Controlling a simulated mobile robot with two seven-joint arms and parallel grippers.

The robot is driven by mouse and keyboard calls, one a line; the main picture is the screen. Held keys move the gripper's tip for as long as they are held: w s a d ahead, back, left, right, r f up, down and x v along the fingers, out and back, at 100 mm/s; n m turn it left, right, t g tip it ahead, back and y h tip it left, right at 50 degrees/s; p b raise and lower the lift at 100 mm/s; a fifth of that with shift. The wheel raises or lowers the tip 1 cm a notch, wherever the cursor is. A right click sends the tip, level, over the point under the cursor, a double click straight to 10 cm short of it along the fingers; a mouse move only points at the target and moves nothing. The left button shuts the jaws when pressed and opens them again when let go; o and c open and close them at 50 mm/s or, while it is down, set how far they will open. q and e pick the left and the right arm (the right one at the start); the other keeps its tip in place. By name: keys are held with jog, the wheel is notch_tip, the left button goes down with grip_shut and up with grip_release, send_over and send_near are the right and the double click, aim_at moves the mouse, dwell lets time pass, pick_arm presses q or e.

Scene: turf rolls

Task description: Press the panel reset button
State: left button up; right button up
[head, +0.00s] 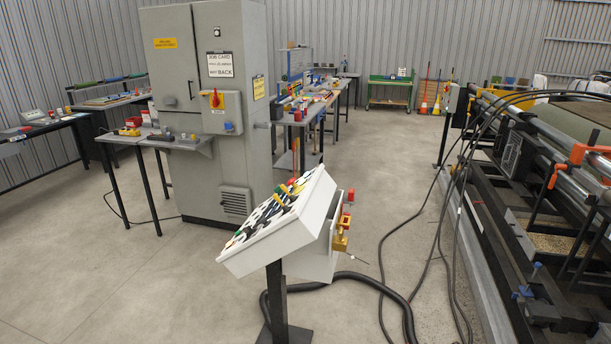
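A white sloped control panel (283,222) stands on a dark post in the middle foreground. Its top face carries several small controls and labels in black, red, yellow, green and blue. They are small and seen at a slant, so I cannot tell which one is the reset button. Red and yellow fittings (342,228) hang on the panel's right side. Neither of my grippers is in view.
A tall grey cabinet (235,130) with a red-and-yellow switch (216,99) stands behind the panel, beside a small bench (152,139). Black hoses (388,284) cross the floor right of the panel towards a long machine (530,190). Open floor (130,280) lies left of the panel.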

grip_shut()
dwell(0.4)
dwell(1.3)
